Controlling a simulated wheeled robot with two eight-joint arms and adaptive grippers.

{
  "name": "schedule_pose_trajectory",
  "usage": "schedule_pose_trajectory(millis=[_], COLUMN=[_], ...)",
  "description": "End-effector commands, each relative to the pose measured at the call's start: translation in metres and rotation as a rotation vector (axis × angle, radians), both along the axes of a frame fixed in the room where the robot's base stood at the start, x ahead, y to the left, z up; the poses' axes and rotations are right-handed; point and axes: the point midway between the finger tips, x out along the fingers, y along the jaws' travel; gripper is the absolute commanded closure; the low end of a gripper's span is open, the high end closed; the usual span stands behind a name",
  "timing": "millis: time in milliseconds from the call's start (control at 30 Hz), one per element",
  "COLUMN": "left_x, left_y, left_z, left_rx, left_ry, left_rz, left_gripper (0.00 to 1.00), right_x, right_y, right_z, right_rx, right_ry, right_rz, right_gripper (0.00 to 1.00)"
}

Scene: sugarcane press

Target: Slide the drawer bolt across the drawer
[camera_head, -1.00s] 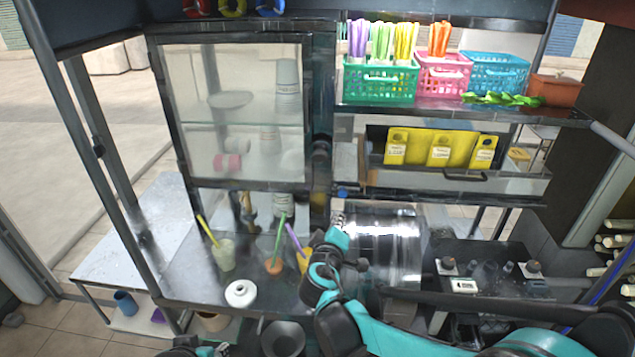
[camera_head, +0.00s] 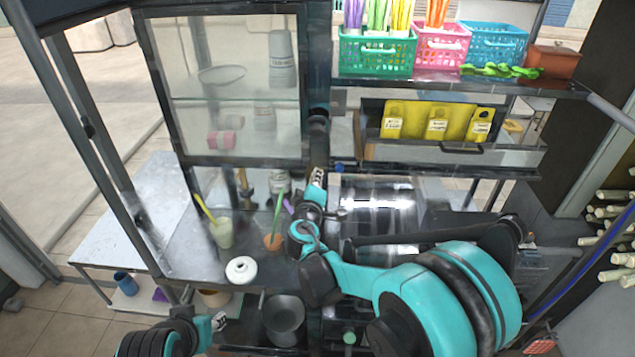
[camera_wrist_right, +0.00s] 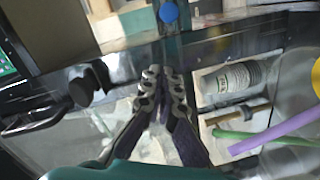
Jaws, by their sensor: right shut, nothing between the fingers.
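The drawer (camera_head: 410,152) is a wide panel with a dark handle under the right shelf; yellow packets (camera_head: 437,122) show above its front. A small blue knob (camera_head: 339,168), which looks like the bolt's knob, sits at the drawer's lower left; it also shows at the top of the right wrist view (camera_wrist_right: 169,13). My right gripper (camera_head: 318,178) is shut and empty, just left of and slightly below the knob. In the right wrist view its fingertips (camera_wrist_right: 161,76) are together and apart from the knob. My left gripper (camera_head: 219,321) is low at the bottom edge; its fingers are unclear.
A glass-doored cabinet (camera_head: 308,90) stands left of the drawer. A clear cylinder (camera_head: 380,195) lies right of my right gripper, behind my arm.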

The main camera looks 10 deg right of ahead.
Motion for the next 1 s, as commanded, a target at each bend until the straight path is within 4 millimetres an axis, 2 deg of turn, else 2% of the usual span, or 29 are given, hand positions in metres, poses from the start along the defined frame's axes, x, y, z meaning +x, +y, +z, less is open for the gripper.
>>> schedule_pose_trajectory(millis=[100,267,333,500,1000], left_x=[0.0,0.0,0.0,0.0,0.0], left_y=[0.0,0.0,0.0,0.0,0.0], left_z=[-0.004,-0.006,-0.009,-0.012,-0.012], left_rx=[0.0,0.0,0.0,0.0,0.0], left_ry=[0.0,0.0,0.0,0.0,0.0], left_rz=[0.0,0.0,0.0,0.0,0.0], left_gripper=[0.6,0.6,0.6,0.6,0.6], right_x=[0.027,0.058,0.054,0.053,0.052], right_y=[-0.008,-0.016,-0.029,-0.045,-0.052], right_z=[-0.004,-0.008,-0.014,-0.022,-0.024], right_rx=[0.0,0.0,0.0,0.0,-0.001], right_ry=[0.0,0.0,0.0,0.001,0.001], right_rz=[-0.002,-0.002,-0.004,-0.002,-0.001], right_gripper=[1.0,1.0,1.0,1.0,1.0])
